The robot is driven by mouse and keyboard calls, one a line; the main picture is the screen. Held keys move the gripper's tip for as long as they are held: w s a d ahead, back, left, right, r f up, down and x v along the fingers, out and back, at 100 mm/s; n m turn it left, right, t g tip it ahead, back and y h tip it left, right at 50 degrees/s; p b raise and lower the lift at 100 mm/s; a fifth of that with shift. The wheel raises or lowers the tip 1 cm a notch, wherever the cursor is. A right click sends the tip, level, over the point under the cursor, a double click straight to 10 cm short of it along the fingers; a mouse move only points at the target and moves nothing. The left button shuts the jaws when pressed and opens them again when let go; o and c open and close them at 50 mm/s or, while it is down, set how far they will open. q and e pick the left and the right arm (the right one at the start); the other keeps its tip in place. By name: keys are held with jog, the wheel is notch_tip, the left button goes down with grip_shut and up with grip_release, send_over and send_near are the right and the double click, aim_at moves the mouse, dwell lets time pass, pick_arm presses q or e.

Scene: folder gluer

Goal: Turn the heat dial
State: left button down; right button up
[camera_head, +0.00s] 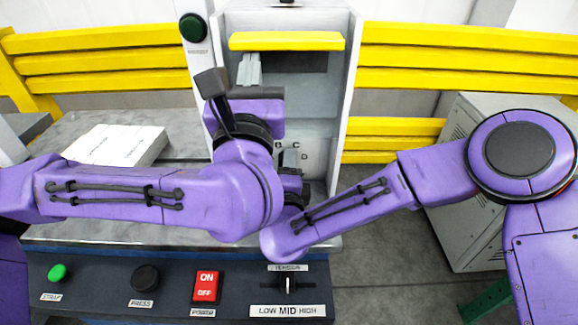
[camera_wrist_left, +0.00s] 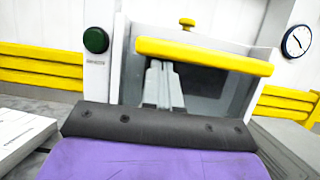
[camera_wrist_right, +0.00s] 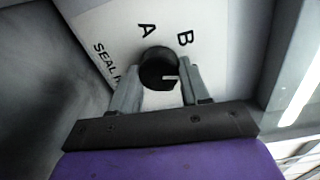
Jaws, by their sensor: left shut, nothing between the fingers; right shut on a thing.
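The heat dial (camera_wrist_right: 158,68) is a round black knob with a white mark, on a pale panel lettered A, B and "SEAL H...". My right gripper (camera_wrist_right: 161,66) has one finger on each side of the dial and is shut on it. The white mark is at the dial's lower right in the right wrist view. In the head view the dial and right fingertips are hidden behind my arms; only some panel letters (camera_head: 290,153) show.
The yellow bar (camera_head: 287,41) crosses the machine's upper opening. A green button (camera_head: 193,28) is on the left post. A front panel holds a green button (camera_head: 57,272), a black knob (camera_head: 144,278), a red power switch (camera_head: 206,286) and a tension lever (camera_head: 288,284). A white stack (camera_head: 117,145) lies left.

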jog(key=shift+f+m, duration=0.2)
jog(key=shift+m, duration=1)
jog(key=o, duration=1.1)
jog(key=shift+r, duration=0.1)
jog(key=shift+c, duration=0.2)
jog(key=shift+s, duration=0.1)
jog(key=s, duration=1.2)
jog(key=shift+a+r, duration=0.1)
jog(key=shift+r, duration=0.1)
